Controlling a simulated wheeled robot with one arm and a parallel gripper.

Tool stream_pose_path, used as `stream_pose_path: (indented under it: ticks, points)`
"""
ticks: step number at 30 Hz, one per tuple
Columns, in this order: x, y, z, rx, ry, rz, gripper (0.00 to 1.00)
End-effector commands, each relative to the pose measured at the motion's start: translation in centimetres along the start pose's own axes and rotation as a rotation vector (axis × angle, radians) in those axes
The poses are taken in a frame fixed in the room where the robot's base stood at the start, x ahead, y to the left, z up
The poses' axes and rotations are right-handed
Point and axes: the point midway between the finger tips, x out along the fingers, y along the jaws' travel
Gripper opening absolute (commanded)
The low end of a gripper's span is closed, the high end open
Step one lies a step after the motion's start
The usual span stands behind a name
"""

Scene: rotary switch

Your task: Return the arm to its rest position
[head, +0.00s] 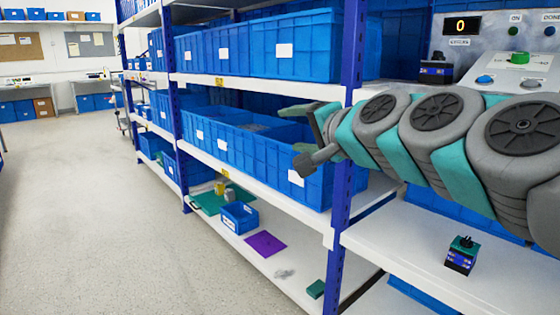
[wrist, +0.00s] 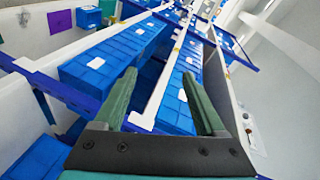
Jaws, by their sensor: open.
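My gripper (head: 305,115) is at the end of my arm, which reaches in from the right in the head view. It hangs in front of the blue bins on the middle shelf. In the wrist view its two green fingers (wrist: 159,73) are spread apart with nothing between them. A small dark blue and black switch box with a green top (head: 461,256) stands on the white shelf below my arm. A similar box (head: 436,70) stands by a grey control panel (head: 510,42) with a display reading 0.
Blue shelf posts (head: 343,170) and rows of blue bins (head: 265,50) stand close to my gripper. A small blue bin (head: 239,217) and a purple sheet (head: 265,243) lie on the low shelf. The grey floor (head: 80,220) on the left is clear.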

Motion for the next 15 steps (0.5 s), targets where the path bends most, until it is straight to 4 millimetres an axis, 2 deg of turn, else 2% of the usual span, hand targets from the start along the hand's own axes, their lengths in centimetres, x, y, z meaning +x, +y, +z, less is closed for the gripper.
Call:
stream_pose_path:
  ticks: [1,3,8,11,12,15]
  points:
    - [0.0,2.6,2.1,-0.062,-0.052,0.069,0.73]
    - [-0.3,6.6,5.0,-0.154,-0.135,0.170,0.73]
    - [-3.0,15.9,10.5,-0.325,-0.328,0.399,0.73]
    - [-5.9,21.6,13.0,-0.410,-0.454,0.542,0.73]
    - [-7.3,23.8,13.9,-0.438,-0.505,0.601,0.73]
    - [-11.5,29.0,15.7,-0.496,-0.636,0.744,0.73]
